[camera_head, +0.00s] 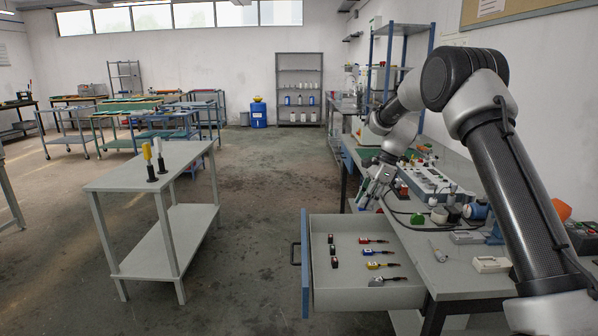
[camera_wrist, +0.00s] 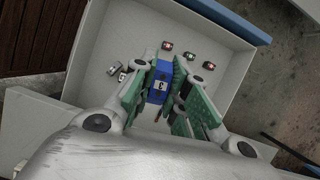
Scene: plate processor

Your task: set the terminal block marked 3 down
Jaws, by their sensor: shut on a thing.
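In the wrist view the terminal block (camera_wrist: 157,92) is blue with a dark-edged white label that seems to read 3. My gripper (camera_wrist: 160,98) is shut on it, one green-padded finger at each side. An open grey drawer (camera_wrist: 103,40) lies below, with several small blocks on its floor. In the head view my gripper (camera_head: 374,194) is above the rear part of this drawer (camera_head: 305,262), near the bench edge.
Red (camera_head: 370,240), blue (camera_head: 367,252) and yellow (camera_head: 378,265) handled pieces and a few dark blocks (camera_head: 333,250) lie in the drawer. The workbench (camera_head: 445,272) at right carries devices and cables. Open floor lies between.

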